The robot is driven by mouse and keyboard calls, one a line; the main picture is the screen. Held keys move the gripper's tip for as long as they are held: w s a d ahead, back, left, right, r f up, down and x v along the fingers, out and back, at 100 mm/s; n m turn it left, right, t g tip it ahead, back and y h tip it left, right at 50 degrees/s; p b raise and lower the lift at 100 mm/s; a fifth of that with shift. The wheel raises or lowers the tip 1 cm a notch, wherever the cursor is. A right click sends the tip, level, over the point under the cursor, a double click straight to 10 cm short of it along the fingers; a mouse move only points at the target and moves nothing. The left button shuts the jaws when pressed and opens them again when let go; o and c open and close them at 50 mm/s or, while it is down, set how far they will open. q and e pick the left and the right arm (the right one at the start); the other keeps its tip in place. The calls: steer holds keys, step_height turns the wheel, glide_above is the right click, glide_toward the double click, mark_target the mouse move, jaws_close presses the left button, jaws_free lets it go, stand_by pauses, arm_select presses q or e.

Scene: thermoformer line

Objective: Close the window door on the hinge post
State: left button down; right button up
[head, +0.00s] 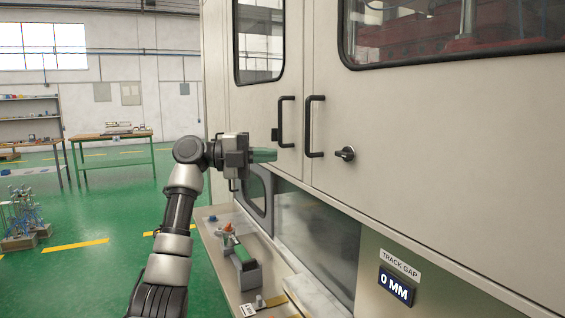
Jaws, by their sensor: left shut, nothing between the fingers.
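The narrow window door (258,110) is on the left of the beige machine front, with a dark-framed window above and a black vertical handle (287,122) near its right edge. It looks flush with the wider panel to its right, with only a thin seam between them. My left gripper (264,155) is shut and empty, its green fingertips pointing right in front of the door's lower part, below and left of the handle. I cannot tell whether the tips touch the door. The hinge post is not clearly distinguishable. My right gripper is out of view.
The right panel has its own black handle (314,126) and a round lock (345,154). A display (396,286) labelled "TRACK GAP" reads 0 MM. A ledge (217,258) with small parts runs below my left gripper. Open green floor (100,220) lies left.

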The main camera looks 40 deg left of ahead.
arm_select(q)
steer(key=shift+s+a, duration=0.25)
steer(key=shift+a, duration=0.35)
steer(key=shift+s+a, duration=0.3)
steer(key=shift+a, duration=0.3)
steer(key=shift+s+a, duration=0.25)
steer(key=shift+a, duration=0.35)
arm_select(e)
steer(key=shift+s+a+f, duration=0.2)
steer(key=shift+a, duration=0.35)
